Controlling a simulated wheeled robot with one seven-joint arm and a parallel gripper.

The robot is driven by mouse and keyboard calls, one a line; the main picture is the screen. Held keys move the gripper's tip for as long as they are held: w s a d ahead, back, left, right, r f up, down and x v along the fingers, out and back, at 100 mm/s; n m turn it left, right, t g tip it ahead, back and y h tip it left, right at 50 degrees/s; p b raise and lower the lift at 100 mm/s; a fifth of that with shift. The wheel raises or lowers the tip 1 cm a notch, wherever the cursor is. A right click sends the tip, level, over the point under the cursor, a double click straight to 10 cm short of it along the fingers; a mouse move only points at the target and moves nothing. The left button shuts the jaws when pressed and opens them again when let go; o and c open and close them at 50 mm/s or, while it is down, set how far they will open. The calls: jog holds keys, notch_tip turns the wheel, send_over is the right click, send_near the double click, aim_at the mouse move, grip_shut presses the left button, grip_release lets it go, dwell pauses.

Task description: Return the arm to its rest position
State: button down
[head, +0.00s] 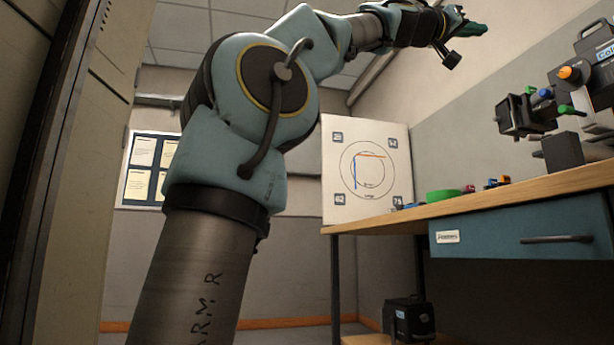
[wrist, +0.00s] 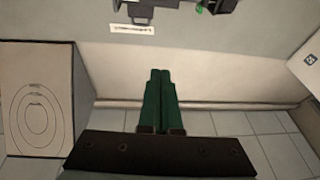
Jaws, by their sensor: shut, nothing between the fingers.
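My gripper (head: 486,29) is at the upper middle right of the head view, raised high above the wooden bench. My arm reaches up from the lower left and bends over to the right towards it. In the wrist view the two green fingers of my gripper (wrist: 160,75) lie together, shut, with nothing seen between them. The fingertips show against a pale wall band and touch nothing that I can make out.
The wooden bench (head: 460,207) has a blue drawer (head: 505,237) below. A white target board (head: 366,165) stands at its far end. A dark device with coloured knobs (head: 530,113) is at the right. A tall panel edges the left.

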jog(key=w+a+f+n+t+y+p, duration=0.15)
jog(key=w+f+n+y+p, duration=0.4)
jog(key=w+f, duration=1.1)
jog(key=w+a+f+n+y+p, duration=0.1)
jog(key=w+a+f+y+p, duration=0.2)
jog(key=f, duration=0.4)
jog(key=a+f+y+p, duration=0.1)
jog(key=a+f+y, duration=0.1)
jog(key=a+f, duration=0.4)
jog(key=w+a+f+n+y+p, duration=0.1)
jog(key=w+a+f+y, duration=0.15)
jog(key=f, duration=0.55)
jog(key=s+a+f+n+g+y+p, duration=0.1)
jog(key=s+a+f+g+y+p, duration=0.2)
jog(key=a+f, duration=0.55)
jog(key=s+a+f+n+g+y+p, duration=0.15)
jog(key=s+a+f, duration=0.25)
jog(key=a+f, duration=0.4)
jog(key=s+a+f+n+g+y+p, duration=0.1)
jog(key=s+a+f+g+p, duration=0.1)
jog(key=s+a+f, duration=0.35)
jog(key=s+a+f+n+g+y+p, duration=0.1)
jog(key=s+a+f+n+y+p, duration=0.15)
jog(key=s+a, duration=0.6)
notch_tip(320, 180, up, 38)
jog(key=d+m+h+p, duration=0.1)
jog(key=p, duration=3.6)
jog(key=shift+s+d+p, duration=0.25)
jog(key=shift+s+p, duration=0.1)
jog(key=shift+p, duration=0.05)
